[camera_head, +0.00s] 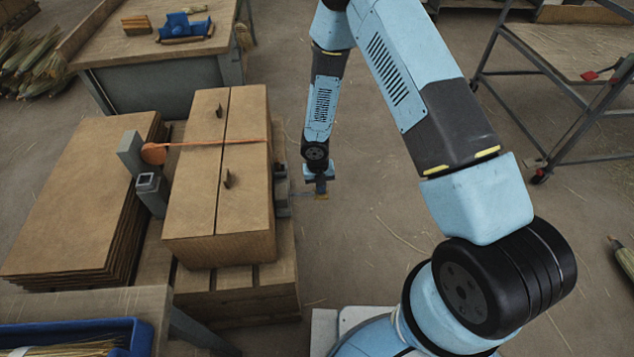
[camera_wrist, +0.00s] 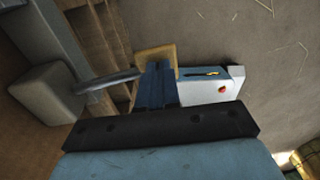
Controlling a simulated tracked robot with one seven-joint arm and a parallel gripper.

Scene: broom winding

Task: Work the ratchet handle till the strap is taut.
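Yellow shows at the fingertips.
The cartons (camera_head: 190,215) rest on wooden slats (camera_head: 235,290). A grey post (camera_head: 140,170) and stacked boards (camera_head: 75,215) stand left. A workbench (camera_head: 150,75) is behind, a blue bin (camera_head: 130,330) at front left, a metal trolley (camera_head: 570,80) at right. Floor right of the ratchet is clear.

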